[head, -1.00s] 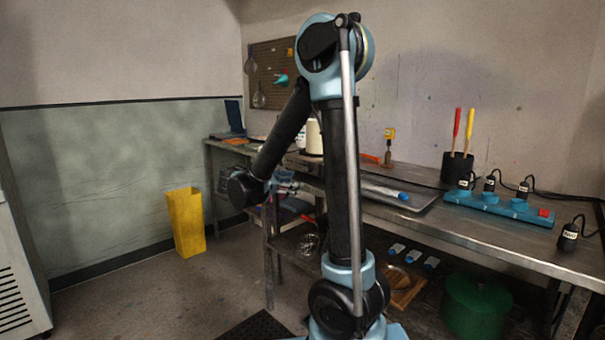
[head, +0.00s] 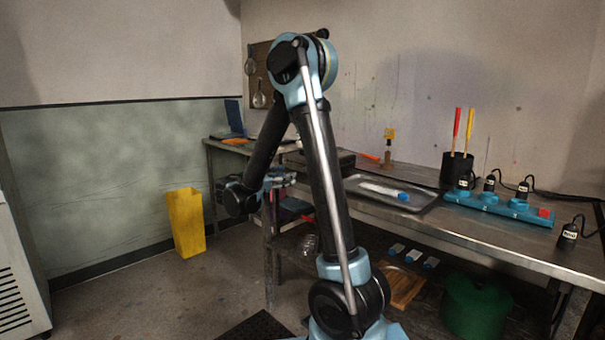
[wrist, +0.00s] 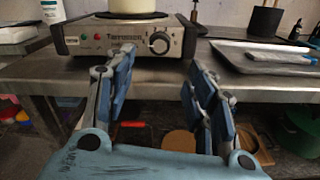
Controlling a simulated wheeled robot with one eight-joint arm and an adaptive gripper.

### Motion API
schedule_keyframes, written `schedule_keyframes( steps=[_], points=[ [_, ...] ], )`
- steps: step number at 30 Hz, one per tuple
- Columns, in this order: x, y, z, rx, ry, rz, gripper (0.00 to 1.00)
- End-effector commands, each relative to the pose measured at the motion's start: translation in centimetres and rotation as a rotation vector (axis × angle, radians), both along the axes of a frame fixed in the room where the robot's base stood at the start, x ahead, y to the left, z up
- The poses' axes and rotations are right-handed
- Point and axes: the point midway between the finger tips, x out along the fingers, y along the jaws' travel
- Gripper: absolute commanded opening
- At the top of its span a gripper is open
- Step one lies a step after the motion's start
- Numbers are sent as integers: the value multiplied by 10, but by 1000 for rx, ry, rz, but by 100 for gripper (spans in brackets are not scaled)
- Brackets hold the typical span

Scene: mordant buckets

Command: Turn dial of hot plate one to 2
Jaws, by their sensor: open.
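The hot plate (wrist: 82,40) stands at the bench's front edge in the wrist view, with a silver front panel. Its round dark dial (wrist: 159,43) is at the right of that panel; the pointer's setting is too small to read. A cream pot (wrist: 132,6) sits on top. My gripper (wrist: 162,75) is open and empty in front of and below the panel, apart from the dial, which shows between the fingers. In the head view my gripper (head: 280,178) is beside the bench, and my arm hides most of the hot plate.
A metal tray (head: 425,198) with a blue-tipped tool lies right of the hot plate on the bench (head: 480,232). A blue power strip (head: 500,206) with plugs and a black holder (head: 456,170) stand further right. A yellow bin (head: 187,222) is on the floor at left.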

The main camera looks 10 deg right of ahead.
Motion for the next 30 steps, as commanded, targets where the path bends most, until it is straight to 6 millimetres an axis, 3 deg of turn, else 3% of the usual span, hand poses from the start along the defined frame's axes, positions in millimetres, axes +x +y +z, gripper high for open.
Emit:
schedule_keyframes(
  steps=[18, 30],
  points=[
    [54, -74, 0, 1, -1, -2, 50],
    [64, -88, 0, 1, 0, 0, 50]
  ],
)
